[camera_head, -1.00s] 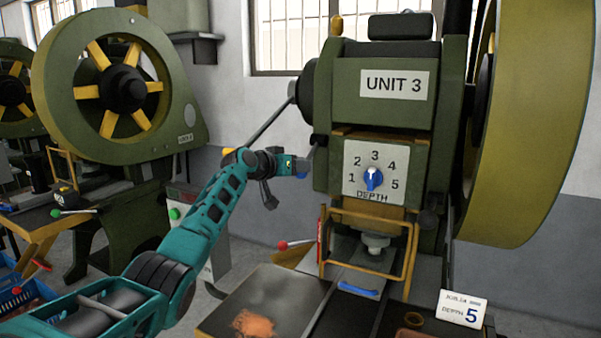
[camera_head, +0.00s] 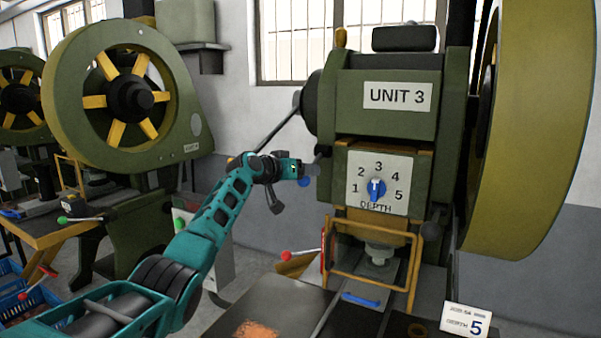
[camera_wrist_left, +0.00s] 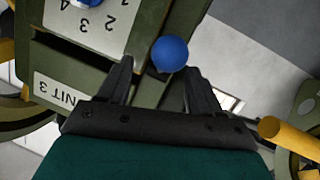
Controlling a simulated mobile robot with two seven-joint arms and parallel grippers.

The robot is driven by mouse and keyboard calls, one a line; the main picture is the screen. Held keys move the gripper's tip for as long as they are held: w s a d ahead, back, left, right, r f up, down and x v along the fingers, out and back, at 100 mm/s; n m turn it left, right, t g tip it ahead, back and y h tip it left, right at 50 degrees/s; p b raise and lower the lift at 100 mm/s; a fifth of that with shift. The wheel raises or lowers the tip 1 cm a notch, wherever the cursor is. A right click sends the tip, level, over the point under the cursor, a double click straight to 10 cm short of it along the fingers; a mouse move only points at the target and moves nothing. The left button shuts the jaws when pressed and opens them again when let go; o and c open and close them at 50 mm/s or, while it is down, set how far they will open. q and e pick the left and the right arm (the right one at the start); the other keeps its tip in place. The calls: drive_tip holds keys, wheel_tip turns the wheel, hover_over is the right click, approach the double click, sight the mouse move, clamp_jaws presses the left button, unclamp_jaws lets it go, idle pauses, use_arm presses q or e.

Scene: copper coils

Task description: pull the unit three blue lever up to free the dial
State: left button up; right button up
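The unit 3 press (camera_head: 350,100) is green, with a white depth panel numbered 1 to 5. Its blue dial (camera_head: 376,189) has its pointer up, near 3. The blue lever's ball (camera_head: 303,182) shows small at the left side of the press, partly hidden by my left gripper (camera_head: 308,170). In the left wrist view the ball (camera_wrist_left: 170,54) lies between the tips of my open left gripper (camera_wrist_left: 160,70), with a gap to the right finger. I cannot tell whether it touches the left finger. The lever's shaft is hidden. My right gripper is not in view.
A card (camera_head: 466,321) reading depth 5 stands at the lower right. A yellow guard frame (camera_head: 372,262) and a red-knobbed lever (camera_head: 300,253) are below the panel. A large yellow-green flywheel (camera_head: 530,120) is on the right. Another press (camera_head: 120,95) stands at the left.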

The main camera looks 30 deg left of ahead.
use_arm(q)
drive_tip(key=shift+s+a+f, duration=0.1)
drive_tip(key=v, duration=1.2)
drive_tip(key=shift+s+r+b, duration=0.25)
drive_tip(key=shift+s+b, duration=0.1)
drive_tip(key=shift+b, duration=0.1)
drive_tip(key=s+d+f+m+g, duration=0.15)
drive_tip(key=d+f, duration=0.25)
drive_tip(key=f, duration=0.6)
drive_tip(key=s+d+f, duration=0.3)
drive_tip(key=d+f, duration=0.1)
drive_tip(key=f, duration=0.5)
drive_tip(key=s+d+f+g, duration=0.1)
drive_tip(key=s+d+f, duration=0.25)
drive_tip(key=f, duration=0.65)
drive_tip(key=s+d+f+m+g, duration=0.1)
drive_tip(key=s+d+f, duration=0.6)
drive_tip(key=s, duration=0.4)
drive_tip(key=s+d+f+m, duration=0.1)
drive_tip(key=s+d+f, duration=0.6)
drive_tip(key=s, duration=0.5)
drive_tip(key=shift+g, duration=0.35)
